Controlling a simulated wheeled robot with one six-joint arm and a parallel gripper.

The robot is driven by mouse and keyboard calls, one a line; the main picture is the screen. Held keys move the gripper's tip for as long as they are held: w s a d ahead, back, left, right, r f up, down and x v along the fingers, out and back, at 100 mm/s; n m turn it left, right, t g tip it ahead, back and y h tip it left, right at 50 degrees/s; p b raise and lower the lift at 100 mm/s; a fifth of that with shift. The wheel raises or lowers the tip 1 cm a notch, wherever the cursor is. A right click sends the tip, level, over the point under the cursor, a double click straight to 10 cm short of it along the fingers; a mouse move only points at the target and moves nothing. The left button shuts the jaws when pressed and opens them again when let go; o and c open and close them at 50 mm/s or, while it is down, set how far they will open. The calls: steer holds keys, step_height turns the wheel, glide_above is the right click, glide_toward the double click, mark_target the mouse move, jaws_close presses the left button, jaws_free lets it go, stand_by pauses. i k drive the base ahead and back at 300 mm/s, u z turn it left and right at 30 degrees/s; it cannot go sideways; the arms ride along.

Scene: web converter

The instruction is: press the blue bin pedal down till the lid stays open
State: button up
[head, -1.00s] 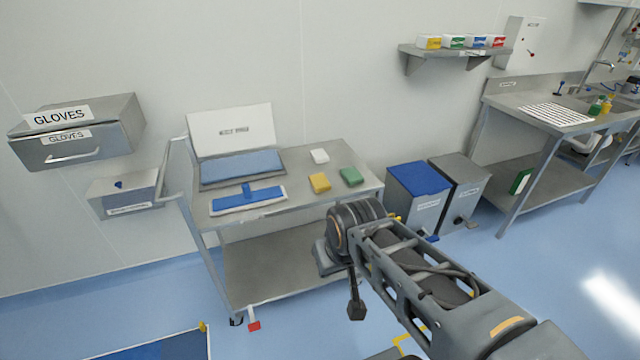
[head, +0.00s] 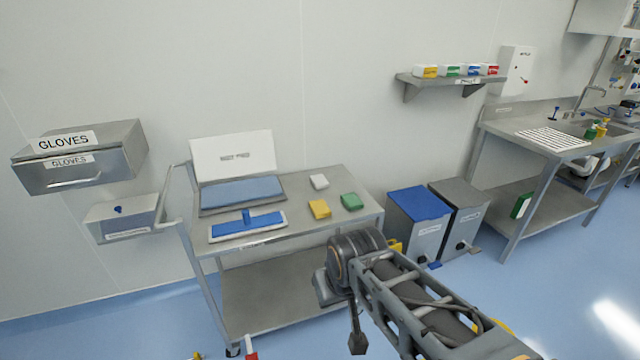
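The blue-lidded bin (head: 426,238) stands on the floor right of the trolley, a grey body with its blue lid (head: 418,203) lying flat and shut. Its blue pedal (head: 434,265) shows low at the front, just past my arm. My gripper (head: 357,343) hangs down at the end of my arm, a small dark shape to the left of and nearer than the bin. It appears apart from the pedal. Its fingers are too small and dark to tell open from shut.
A grey-lidded bin (head: 460,195) stands close against the blue one's right side, with its own pedal (head: 474,251). The steel trolley (head: 290,229) stands left of the bins, carrying a mop head and sponges. A steel sink bench (head: 540,150) is at right. Floor before the bins is clear.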

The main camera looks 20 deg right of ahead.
mark_target(433, 265)
steer(key=z, duration=1.8)
steer(key=i, duration=0.55)
steer(key=z, duration=0.45)
steer(key=i, duration=1)
steer(key=u, duration=0.65)
steer(key=i, duration=0.95)
steer(key=u, duration=0.8)
